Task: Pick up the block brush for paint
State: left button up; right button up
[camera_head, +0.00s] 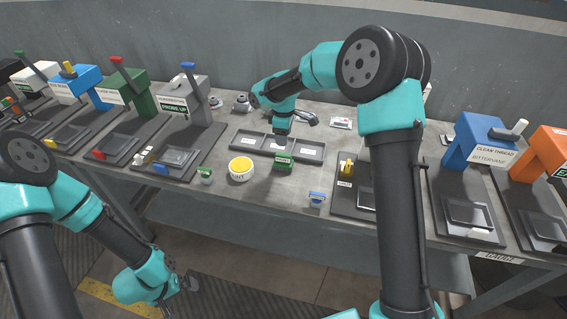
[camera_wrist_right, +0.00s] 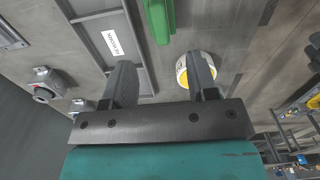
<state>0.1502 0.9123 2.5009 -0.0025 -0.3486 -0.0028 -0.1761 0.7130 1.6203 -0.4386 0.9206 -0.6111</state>
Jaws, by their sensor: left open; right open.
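I cannot tell for sure which item is the block brush. A green block (camera_head: 284,160) with a pale label stands at the front edge of a grey tray; its green side shows in the right wrist view (camera_wrist_right: 158,16). My right gripper (camera_head: 282,133) is over the tray, just behind the green block. In the right wrist view its fingers (camera_wrist_right: 162,80) are apart with nothing between them. A white pot with yellow contents (camera_head: 240,168) stands left of the block. My left gripper (camera_head: 186,284) is low at the left, off the table, and small in view.
The compartmented grey tray (camera_head: 250,143) holds a white label. A small green-handled item (camera_head: 205,175) and a small blue-topped item (camera_head: 317,199) stand near the front edge. Lever machines line both sides, including a grey one (camera_head: 184,98) and a blue one (camera_head: 480,140).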

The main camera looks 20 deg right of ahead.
aim_at(284, 154)
notch_tip(284, 154, down, 5)
jog(key=shift+r, duration=0.1)
dwell(0.3)
jog(key=shift+f, duration=2.65)
grip_shut()
